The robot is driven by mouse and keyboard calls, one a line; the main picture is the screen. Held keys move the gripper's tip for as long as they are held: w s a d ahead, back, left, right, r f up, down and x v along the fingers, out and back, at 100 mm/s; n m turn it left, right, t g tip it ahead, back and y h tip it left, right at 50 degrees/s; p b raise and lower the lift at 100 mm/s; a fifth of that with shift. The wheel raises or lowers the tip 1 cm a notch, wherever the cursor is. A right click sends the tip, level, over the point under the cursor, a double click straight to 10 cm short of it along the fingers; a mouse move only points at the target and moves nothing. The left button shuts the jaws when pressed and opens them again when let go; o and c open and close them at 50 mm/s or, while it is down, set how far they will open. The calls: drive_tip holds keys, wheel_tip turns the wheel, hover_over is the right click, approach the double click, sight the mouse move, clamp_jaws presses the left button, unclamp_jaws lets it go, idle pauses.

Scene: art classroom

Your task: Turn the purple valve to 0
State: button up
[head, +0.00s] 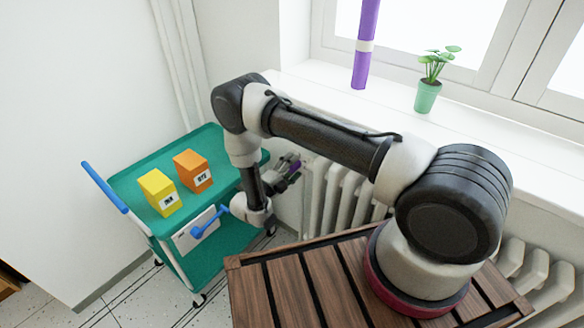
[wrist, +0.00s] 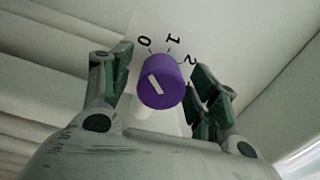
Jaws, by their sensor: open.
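The purple valve (wrist: 165,92) is a round knob with a short slanted white bar on its face, seen in the wrist view. Behind it is a white plate (wrist: 150,57) with the printed numbers 0, 1 and 2 and small ticks. I cannot tell for sure which mark the bar points to. My gripper (wrist: 160,76) is open, with one dark green finger on each side of the knob; a gap shows at the left, and contact at the right is unclear. In the head view my gripper (head: 285,172) is beside the radiator, with a bit of the purple valve (head: 296,166) showing.
A white radiator (head: 335,195) runs under the windowsill (head: 390,112), which holds a purple tube (head: 364,50) and a potted plant (head: 427,95). A green cart (head: 135,178) at left carries yellow (head: 157,187) and orange (head: 190,165) boxes.

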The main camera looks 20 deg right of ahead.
drive_tip(key=v, duration=1.1)
drive_tip(key=shift+s+a, duration=0.3)
